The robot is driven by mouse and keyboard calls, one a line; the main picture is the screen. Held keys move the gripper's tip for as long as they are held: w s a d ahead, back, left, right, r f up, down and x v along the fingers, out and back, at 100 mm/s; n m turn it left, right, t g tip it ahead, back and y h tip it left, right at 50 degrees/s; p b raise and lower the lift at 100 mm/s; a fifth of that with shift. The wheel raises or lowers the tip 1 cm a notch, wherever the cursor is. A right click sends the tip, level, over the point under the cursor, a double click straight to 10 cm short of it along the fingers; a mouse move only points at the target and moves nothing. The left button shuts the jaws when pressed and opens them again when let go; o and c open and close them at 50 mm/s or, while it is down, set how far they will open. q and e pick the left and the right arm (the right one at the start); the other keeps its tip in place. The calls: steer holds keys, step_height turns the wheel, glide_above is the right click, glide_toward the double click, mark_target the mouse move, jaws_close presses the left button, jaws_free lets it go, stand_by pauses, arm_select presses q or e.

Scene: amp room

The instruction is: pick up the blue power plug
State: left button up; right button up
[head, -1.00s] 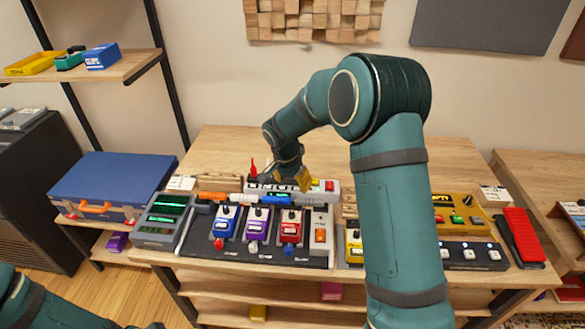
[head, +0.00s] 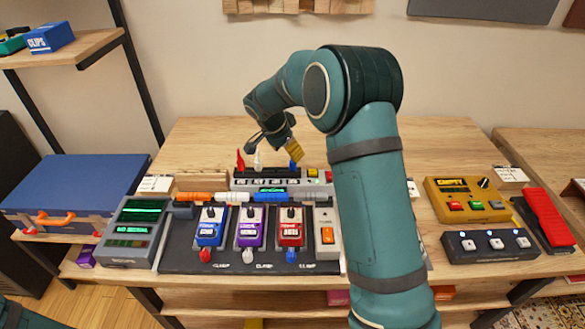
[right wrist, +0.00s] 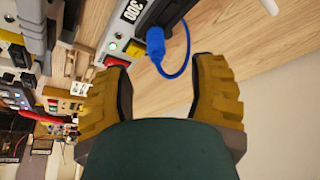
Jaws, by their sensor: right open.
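The blue power plug (right wrist: 155,42) is upright in a grey power strip in the right wrist view, with a blue cord looping from it. In the head view the blue plug (head: 294,164) shows at the back of the strip (head: 240,183), just below my right gripper (head: 283,147), partly hidden. My right gripper is open and empty. In the right wrist view its yellow fingers (right wrist: 162,68) are spread, with the plug beyond and between them, apart from both. My left gripper is out of view; only a bit of my left arm shows at the lower left.
A red plug (head: 240,160) and a white plug (head: 258,160) stand in the same strip, left of the blue one. A pedalboard (head: 185,258) with several pedals lies in front. A yellow box (head: 466,205) is at the right. The bench behind the strip is clear.

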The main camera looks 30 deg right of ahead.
mark_target(294, 164)
steer(key=b+x, duration=0.1)
steer(key=x, duration=0.6)
steer(key=shift+s+d+f, duration=0.1)
steer(key=shift+s+d, duration=0.05)
jaws_close()
